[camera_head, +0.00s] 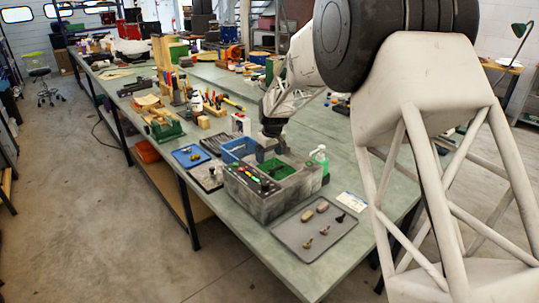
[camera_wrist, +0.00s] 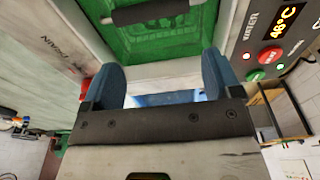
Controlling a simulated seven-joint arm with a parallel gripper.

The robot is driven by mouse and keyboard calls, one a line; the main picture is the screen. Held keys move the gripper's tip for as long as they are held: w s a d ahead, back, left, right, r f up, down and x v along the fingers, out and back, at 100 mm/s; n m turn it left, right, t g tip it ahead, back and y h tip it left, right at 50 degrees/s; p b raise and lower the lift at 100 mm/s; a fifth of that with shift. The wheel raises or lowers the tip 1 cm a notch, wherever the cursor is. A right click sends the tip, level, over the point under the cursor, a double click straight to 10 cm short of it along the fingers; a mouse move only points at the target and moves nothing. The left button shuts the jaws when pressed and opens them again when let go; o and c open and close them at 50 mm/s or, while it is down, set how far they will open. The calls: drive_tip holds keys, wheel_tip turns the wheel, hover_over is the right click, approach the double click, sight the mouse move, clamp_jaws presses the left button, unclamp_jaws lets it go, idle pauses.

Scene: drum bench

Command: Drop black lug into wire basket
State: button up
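A small black piece, which looks like the black lug (camera_head: 340,217), lies on the grey tray (camera_head: 290,232) at the front right of the bench in the head view. The green basket (camera_head: 273,168) sits inside the grey tub. In the wrist view the green basket (camera_wrist: 170,42) fills the top, with a dark bar across it. My gripper (camera_head: 271,150) is over the back part of the tub. In the wrist view the blue fingertips of my gripper (camera_wrist: 162,78) stand wide apart with nothing seen held between them.
The grey tub (camera_head: 250,203) has a control panel with lit buttons (camera_wrist: 270,56). A blue bin (camera_head: 238,149) stands behind it, and a green bottle (camera_head: 320,158) to its right. Several brown and tan pieces (camera_head: 307,215) share the grey tray. A blue tray (camera_head: 190,156) lies further left.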

wheel_tip(320, 180, up, 8)
drive_tip(key=shift+s+d, duration=0.3)
drive_tip(key=shift+s, duration=0.05)
idle(0.5)
drive_tip(key=shift+f, duration=0.1)
idle(0.7)
drive_tip(key=shift+s, duration=0.1)
drive_tip(key=s+d+r+m, duration=0.1)
drive_tip(key=s+d+r, duration=0.35)
drive_tip(key=s, duration=0.35)
drive_tip(key=s+d+r+m+t, duration=0.1)
drive_tip(key=s+d+r+m, duration=0.15)
drive_tip(key=s+d, duration=0.45)
drive_tip(key=s+d+r+m, duration=0.1)
drive_tip(key=s+d+r, duration=0.4)
drive_tip(key=s, duration=0.5)
drive_tip(key=s+d+f+m, duration=0.1)
drive_tip(key=s+d, duration=0.1)
drive_tip(key=s, duration=0.7)
drive_tip(key=s+d+f+m, duration=0.2)
drive_tip(key=s+d, duration=0.1)
drive_tip(key=s, duration=0.7)
drive_tip(key=s+d+f+m+h, duration=0.1)
drive_tip(key=s+d+f, duration=0.1)
drive_tip(key=s, duration=0.8)
drive_tip(key=shift+s+d+t, duration=0.15)
drive_tip(key=shift+d+t, duration=0.15)
drive_tip(key=shift+d, duration=0.45)
